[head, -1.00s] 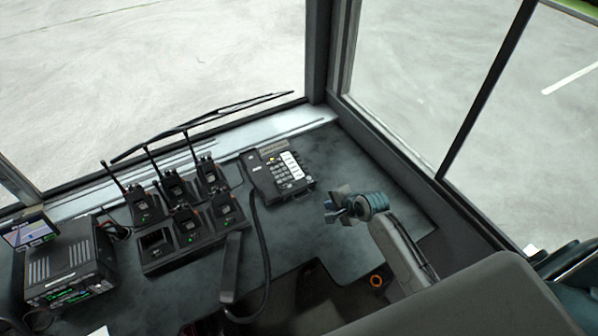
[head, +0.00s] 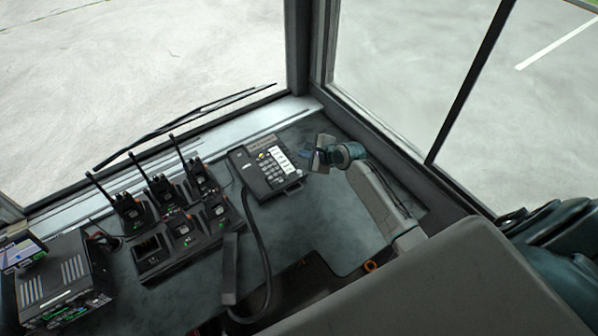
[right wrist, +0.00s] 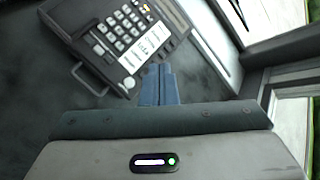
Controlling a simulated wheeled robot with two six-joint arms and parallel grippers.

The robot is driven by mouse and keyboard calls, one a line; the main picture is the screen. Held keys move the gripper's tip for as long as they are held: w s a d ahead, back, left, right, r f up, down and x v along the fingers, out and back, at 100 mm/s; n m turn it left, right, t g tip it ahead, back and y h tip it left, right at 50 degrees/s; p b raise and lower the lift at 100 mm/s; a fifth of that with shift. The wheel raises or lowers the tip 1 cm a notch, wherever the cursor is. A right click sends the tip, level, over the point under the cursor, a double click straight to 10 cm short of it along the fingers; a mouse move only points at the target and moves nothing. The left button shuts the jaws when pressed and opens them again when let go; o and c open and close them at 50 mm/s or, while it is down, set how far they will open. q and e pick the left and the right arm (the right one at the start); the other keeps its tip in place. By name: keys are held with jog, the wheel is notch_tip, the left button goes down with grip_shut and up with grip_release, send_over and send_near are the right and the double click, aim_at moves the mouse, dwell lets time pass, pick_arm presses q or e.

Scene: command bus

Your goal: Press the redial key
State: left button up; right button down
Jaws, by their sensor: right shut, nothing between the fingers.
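A black desk phone (head: 268,175) sits on the dark desk, with a number pad and a column of white-labelled keys (head: 283,160) on its right side. The labels are too small to read, so I cannot tell which key is redial. The phone also shows in the right wrist view (right wrist: 92,42), its keypad (right wrist: 118,27) beyond the fingertips. My right gripper (head: 306,156) is shut and empty, just right of the phone and apart from the white keys in the head view. Its blue fingers show in the right wrist view (right wrist: 158,80) near the phone's edge. My left gripper is out of view.
A radio charger rack (head: 190,235) with several handheld radios stands left of the phone. A black handset (head: 230,265) and its looping cord lie in front. A boxy radio unit (head: 58,280) is at far left.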

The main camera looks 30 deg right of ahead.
jog(key=b, duration=0.5)
send_over(299, 172)
jog(key=s, duration=0.2)
jog(key=f, duration=0.6)
jog(key=shift+d+f, duration=0.3)
jog(key=shift+d, duration=0.1)
jog(key=shift+w+f+b, duration=0.2)
jog(key=shift+f+b, duration=0.15)
jog(key=shift+f, duration=0.5)
jog(key=shift+f, duration=0.1)
jog(key=shift+f, duration=0.3)
jog(key=shift+f, duration=0.3)
dwell(0.6)
jog(key=shift+r, duration=0.1)
jog(key=shift+r+p, duration=0.6)
jog(key=shift+p, duration=0.35)
